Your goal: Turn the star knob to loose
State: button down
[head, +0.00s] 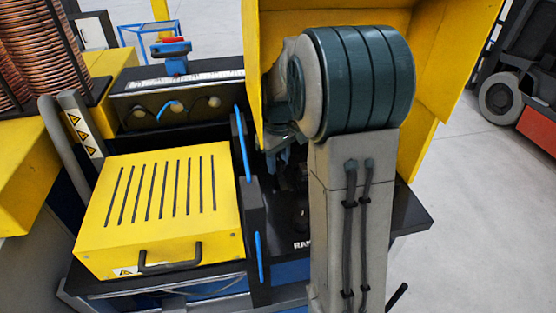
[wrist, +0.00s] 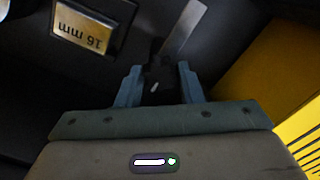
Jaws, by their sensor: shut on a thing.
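In the wrist view, my gripper (wrist: 158,88) has its two blue-grey fingers on either side of a small dark knob (wrist: 158,72), which I take to be the star knob. The fingers are closed on it. A short pale mark shows on the knob, and a flat metal strip (wrist: 185,28) runs up and to the right from behind it. The knob's lobes and its turn position are too dark to tell. In the head view, my arm covers most of the work area, and the knob cannot be made out there.
A "16 mm" plate (wrist: 82,27) on a dark block stands left of the knob. A yellow slotted cover (head: 160,205) lies left of my arm. Yellow guard panels (head: 450,60) stand behind and right of it. A black upright with blue strips (head: 255,215) is close by.

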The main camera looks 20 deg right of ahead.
aim_at(280, 162)
jog(key=c, duration=1)
grip_release()
jog(key=shift+o, duration=0.2)
jog(key=r, duration=0.4)
jog(key=shift+s+d+r+b, duration=0.15)
jog(key=shift+d+r+b, duration=0.05)
jog(key=shift+r+b, duration=0.15)
jog(key=s+d+r+b, duration=0.1)
jog(key=s+d+r, duration=0.5)
jog(key=s+d, duration=0.1)
jog(key=shift+d+r, duration=0.2)
jog(key=shift+d, duration=0.6)
jog(key=shift+s, duration=0.1)
